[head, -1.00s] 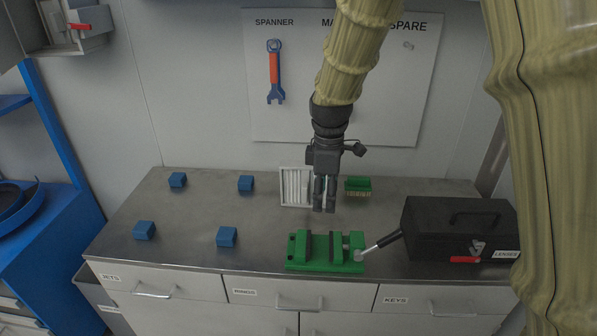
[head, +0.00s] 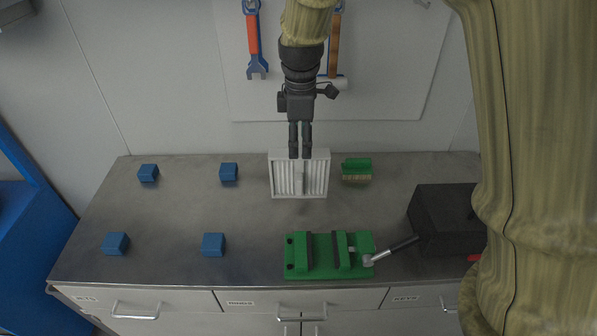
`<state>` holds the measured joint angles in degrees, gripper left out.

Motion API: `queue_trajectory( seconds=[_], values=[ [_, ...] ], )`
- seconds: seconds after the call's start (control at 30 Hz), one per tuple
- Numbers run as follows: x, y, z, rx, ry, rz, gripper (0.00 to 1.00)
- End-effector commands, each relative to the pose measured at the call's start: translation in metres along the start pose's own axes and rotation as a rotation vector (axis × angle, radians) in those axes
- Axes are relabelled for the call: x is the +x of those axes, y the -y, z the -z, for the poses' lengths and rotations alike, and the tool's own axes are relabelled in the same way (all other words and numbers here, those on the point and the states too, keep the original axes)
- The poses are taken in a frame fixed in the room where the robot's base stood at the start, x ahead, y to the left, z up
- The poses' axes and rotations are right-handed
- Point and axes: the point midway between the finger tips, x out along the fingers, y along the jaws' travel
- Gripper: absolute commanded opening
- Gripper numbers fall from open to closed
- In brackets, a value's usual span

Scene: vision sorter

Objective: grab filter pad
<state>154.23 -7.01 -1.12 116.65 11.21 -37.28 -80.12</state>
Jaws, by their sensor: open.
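The filter pad (head: 284,190) looks like a white framed rectangle with vertical ribs, at the back middle of the metal bench in the head view. The fingertips overlap the pad's top in the picture. I cannot tell whether they touch it.
A green brush (head: 357,165) stands just right of the pad. A green vise (head: 325,268) is in front, with a dark toolbox (head: 437,215) to the right. Several blue blocks (head: 213,244) lie on the left. A spanner (head: 254,45) hangs on the wall board (head: 400,85).

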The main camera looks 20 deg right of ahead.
Motion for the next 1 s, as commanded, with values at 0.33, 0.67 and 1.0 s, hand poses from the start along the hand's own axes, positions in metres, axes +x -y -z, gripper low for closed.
queue_trajectory(
  seconds=[0.33, 0.67, 1.0],
  values=[
    [0.024, -0.016, 0.003, 0.000, 0.005, 0.015, 0.61],
    [0.056, -0.022, -0.001, 0.001, 0.005, 0.016, 0.61],
    [0.071, -0.022, 0.000, 0.001, 0.003, 0.013, 0.61]
  ],
)
